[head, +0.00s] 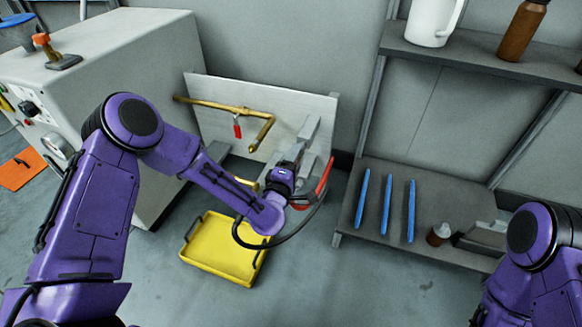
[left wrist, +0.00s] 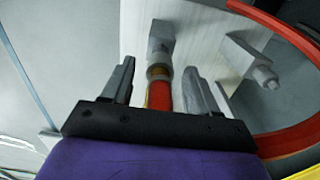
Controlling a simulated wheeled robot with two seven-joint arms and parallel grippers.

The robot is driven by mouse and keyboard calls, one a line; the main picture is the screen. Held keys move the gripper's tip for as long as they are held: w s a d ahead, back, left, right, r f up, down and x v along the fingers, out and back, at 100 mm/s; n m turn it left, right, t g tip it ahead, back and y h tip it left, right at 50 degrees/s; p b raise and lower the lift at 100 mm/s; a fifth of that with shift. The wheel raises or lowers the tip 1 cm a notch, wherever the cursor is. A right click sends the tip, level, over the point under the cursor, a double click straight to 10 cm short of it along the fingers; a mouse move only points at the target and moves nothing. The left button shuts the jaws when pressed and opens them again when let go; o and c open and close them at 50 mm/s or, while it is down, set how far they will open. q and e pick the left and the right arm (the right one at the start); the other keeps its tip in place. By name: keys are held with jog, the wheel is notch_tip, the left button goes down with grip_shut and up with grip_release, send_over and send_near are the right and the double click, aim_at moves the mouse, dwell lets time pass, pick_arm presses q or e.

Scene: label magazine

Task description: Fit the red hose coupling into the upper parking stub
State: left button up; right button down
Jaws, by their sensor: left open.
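The red hose coupling (left wrist: 158,95), a red body with a brass collar, is between the fingers of my left gripper (left wrist: 158,72) in the left wrist view. The fingers are open, with a gap on each side of it. The collar end meets a grey parking stub (left wrist: 161,42) on the pale panel; how deep it sits I cannot tell. A second grey stub (left wrist: 255,62) with a bare round nose is at the right. In the head view my left gripper (head: 292,160) is at the panel and hides the coupling. My right gripper is out of view.
The red hose (head: 325,180) curves down beside the panel (head: 325,103). A brass pipe (head: 222,106) with a red tag (head: 237,128) crosses the panel's left. A yellow tray (head: 218,258) lies below. A shelf (head: 440,195) with blue sticks stands right.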

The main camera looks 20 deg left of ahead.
pick_arm(q)
jog(key=s+p, duration=0.1)
jog(key=s, duration=0.9)
jog(key=shift+a, duration=0.2)
